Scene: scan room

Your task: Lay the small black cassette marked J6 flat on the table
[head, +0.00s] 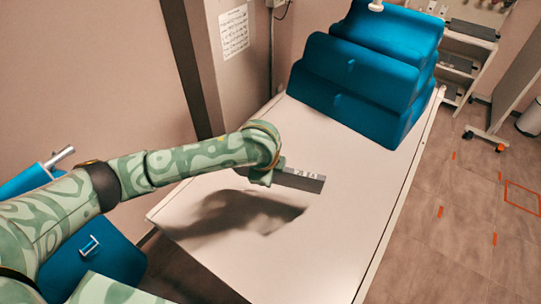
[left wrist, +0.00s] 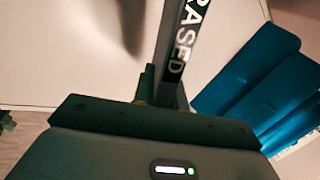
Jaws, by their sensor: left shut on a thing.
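My left gripper (head: 270,175) is over the white table (head: 340,235) and shut on a thin dark cassette (head: 304,182). The cassette sticks out to the right from the fingers, standing on edge rather than flat. Its shadow lies apart from it on the table, so it seems held above the top. No J6 mark is readable. My right gripper is not in view.
A stack of blue padded blocks (head: 365,75) fills the far end of the table. The table's middle and near part are bare. A wall with a posted sheet (head: 233,31) stands at the left. A wheeled shelf (head: 465,50) stands beyond, at the right.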

